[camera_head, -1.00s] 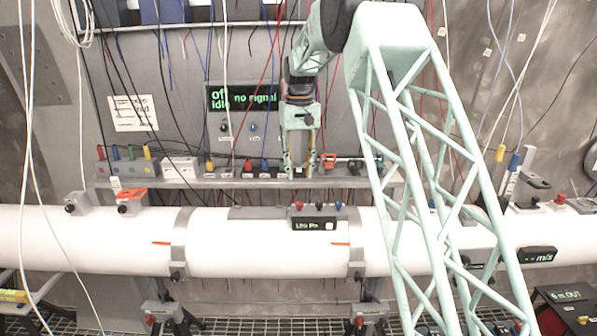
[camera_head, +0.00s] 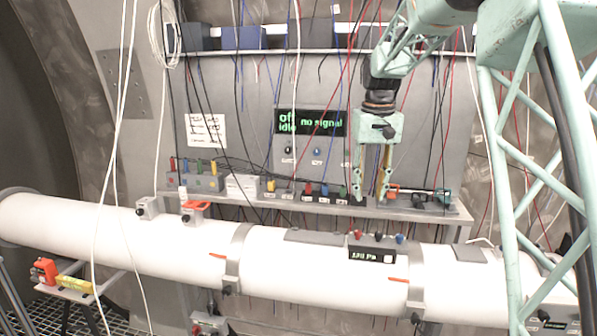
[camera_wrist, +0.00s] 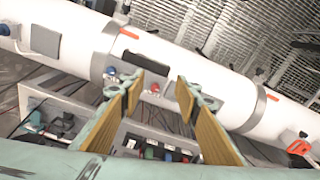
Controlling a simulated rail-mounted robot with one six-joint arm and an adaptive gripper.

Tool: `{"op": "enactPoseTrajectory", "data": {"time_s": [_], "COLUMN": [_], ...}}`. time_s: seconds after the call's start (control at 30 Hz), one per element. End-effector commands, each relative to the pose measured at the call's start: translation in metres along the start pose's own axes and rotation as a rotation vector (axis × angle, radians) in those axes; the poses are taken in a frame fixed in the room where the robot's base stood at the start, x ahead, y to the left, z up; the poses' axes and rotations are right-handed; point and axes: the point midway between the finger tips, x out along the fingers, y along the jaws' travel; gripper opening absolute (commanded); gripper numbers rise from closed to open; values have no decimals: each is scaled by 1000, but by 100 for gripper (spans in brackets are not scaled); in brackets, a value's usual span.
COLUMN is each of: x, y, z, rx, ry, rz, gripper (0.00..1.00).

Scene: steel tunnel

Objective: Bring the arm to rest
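My gripper (camera_head: 371,190) hangs from the pale green arm, pointing down in front of the back panel. Its two yellow-padded fingers are spread apart with nothing between them. In the head view its tips are close to the shelf (camera_head: 440,212) with the coloured plugs; I cannot tell whether they touch it. In the wrist view the open fingers (camera_wrist: 158,95) show with a clear gap, and the white pipe (camera_wrist: 185,62) lies beyond them. The lattice link of my arm fills the right side of the head view.
The white pipe (camera_head: 130,240) runs across the front below the shelf, with a small pressure display (camera_head: 372,255) on it. A display reading "no signal" (camera_head: 312,122) is on the panel. Loose cables hang throughout. A red-orange device (camera_head: 43,271) sits at lower left.

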Motion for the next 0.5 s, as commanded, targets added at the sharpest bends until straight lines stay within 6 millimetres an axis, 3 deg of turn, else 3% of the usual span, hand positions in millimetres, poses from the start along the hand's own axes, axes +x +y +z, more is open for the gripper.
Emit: {"op": "enactPoseTrajectory", "data": {"time_s": [0.5], "x": [-40], "y": [-4], "z": [84], "rx": [7], "ry": [48], "rz": [2], "gripper": [30]}}
